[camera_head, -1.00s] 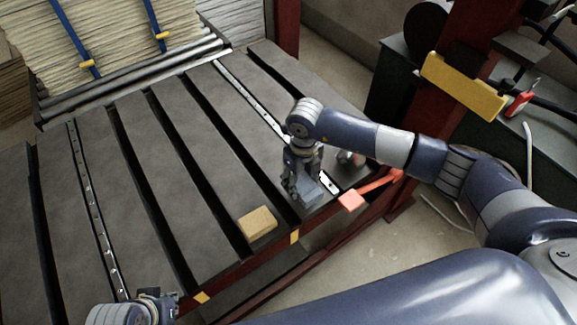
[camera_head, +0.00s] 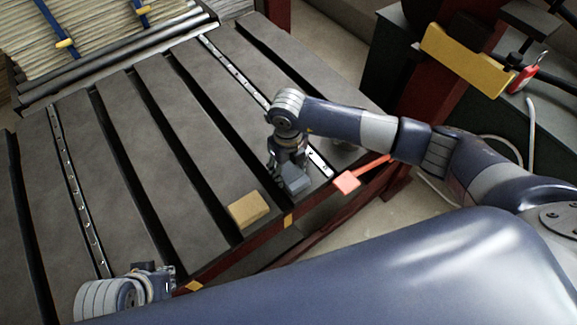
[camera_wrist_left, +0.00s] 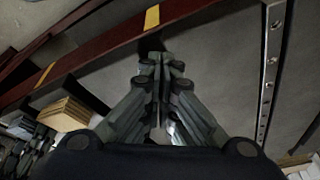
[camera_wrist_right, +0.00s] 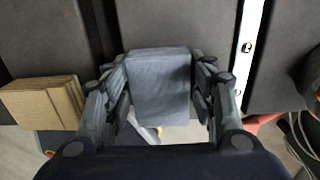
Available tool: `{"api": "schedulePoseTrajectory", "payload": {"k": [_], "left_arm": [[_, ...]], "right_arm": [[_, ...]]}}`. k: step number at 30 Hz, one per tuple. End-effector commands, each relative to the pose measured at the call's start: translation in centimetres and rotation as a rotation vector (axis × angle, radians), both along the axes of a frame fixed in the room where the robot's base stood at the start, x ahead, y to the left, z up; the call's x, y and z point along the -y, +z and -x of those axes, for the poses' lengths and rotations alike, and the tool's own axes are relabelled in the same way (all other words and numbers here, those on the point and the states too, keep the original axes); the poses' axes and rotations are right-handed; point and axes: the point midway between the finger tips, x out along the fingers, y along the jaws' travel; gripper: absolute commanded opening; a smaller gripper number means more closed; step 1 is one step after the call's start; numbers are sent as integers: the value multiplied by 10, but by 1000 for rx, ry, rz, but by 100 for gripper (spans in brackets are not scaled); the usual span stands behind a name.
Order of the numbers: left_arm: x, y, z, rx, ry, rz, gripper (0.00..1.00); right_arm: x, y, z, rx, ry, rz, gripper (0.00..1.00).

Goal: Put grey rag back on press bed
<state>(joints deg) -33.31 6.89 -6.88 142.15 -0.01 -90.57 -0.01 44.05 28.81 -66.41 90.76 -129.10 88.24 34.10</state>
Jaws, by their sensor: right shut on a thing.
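The grey rag, a folded blue-grey block (camera_head: 296,181), is at the front edge of the press bed (camera_head: 185,150). My right gripper (camera_head: 287,166) is shut on it from above. In the right wrist view the rag (camera_wrist_right: 160,88) lies between the two fingers, with the dark bed slats beyond. I cannot tell whether the rag touches the bed. My left gripper (camera_head: 155,282) is low at the bed's front left edge. In the left wrist view its fingers (camera_wrist_left: 162,68) are close together with nothing seen between them.
A tan sponge-like block (camera_head: 248,209) lies on the bed edge left of the rag. A red lever (camera_head: 346,183) sticks out just right of it. Dark slots and metal strips cross the bed. Stacked sheets (camera_head: 90,35) stand behind. The middle slats are bare.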

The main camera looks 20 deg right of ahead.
Motion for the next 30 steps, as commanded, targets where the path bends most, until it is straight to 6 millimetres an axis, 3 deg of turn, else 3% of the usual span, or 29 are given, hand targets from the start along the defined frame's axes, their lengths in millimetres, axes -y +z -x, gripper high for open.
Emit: {"api": "schedulePoseTrajectory", "payload": {"k": [1,3,14,17,25,30], "left_arm": [[0,-1,0,0,0,0,0],[0,-1,0,0,0,0,0],[0,1,0,0,0,0,0],[0,5,0,0,0,0,0],[0,15,-1,3,0,0,0],[1,-4,-7,-8,0,1,0]], "right_arm": [[0,-1,0,0,0,0,58],[0,0,0,0,0,0,71],[0,2,0,0,0,0,71],[0,11,-1,2,0,-1,71],[0,59,-1,4,0,0,71],[0,74,-1,1,0,0,71]]}}
